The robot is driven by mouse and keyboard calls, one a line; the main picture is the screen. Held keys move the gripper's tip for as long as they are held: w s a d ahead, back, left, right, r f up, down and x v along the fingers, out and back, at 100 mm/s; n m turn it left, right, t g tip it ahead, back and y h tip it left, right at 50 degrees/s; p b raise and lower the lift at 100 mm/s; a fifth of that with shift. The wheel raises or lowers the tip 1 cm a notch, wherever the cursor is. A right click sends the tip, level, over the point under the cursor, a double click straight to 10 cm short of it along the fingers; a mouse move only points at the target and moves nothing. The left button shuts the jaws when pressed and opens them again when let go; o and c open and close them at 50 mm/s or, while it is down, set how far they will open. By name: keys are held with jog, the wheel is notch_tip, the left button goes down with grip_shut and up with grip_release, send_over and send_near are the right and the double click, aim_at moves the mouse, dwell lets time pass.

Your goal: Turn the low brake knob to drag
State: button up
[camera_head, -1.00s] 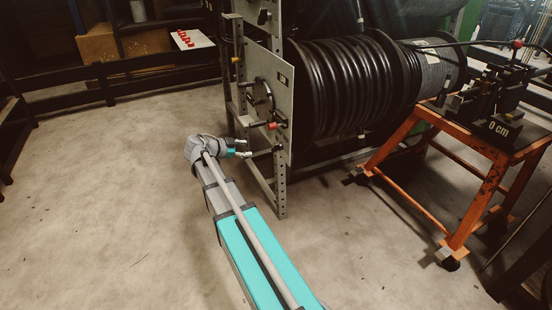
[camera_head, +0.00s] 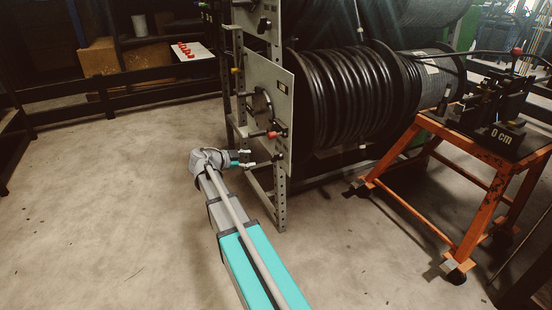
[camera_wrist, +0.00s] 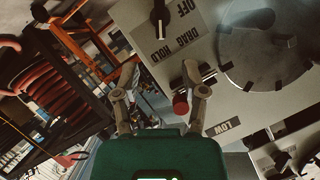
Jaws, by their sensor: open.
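The low brake knob (camera_wrist: 159,14) is a black bar knob on a pale panel (camera_wrist: 225,100), at the top of the wrist view. OFF, DRAG and HOLD labels lie beside it; I cannot tell surely which its pointer faces. In the head view the small dark knob (camera_head: 279,156) is low on the reel stand's lower panel (camera_head: 276,82). My gripper (camera_wrist: 162,72) is open and empty, its fingers pointing toward the panel on the knob's side. It also shows in the head view (camera_head: 249,158), just left of the panel's lower part, apart from the knob.
A red-ended crank handle (camera_wrist: 180,105) sticks out close to my right finger; whether they touch is unclear. A round hub disc (camera_wrist: 262,45) is to its right, with a LOW label (camera_wrist: 222,127) below. An orange cart (camera_head: 405,140) stands right of the hose reel (camera_head: 350,95). Floor at left is clear.

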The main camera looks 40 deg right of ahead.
aim_at(273, 157)
jog(key=b+x, duration=0.4)
jog(key=x, duration=0.9)
jog(key=shift+f, duration=0.1)
jog(key=c, duration=0.7)
jog(key=shift+s+d, duration=0.1)
jog(key=shift+d, duration=0.1)
grip_shut()
jog(key=shift+a, duration=0.25)
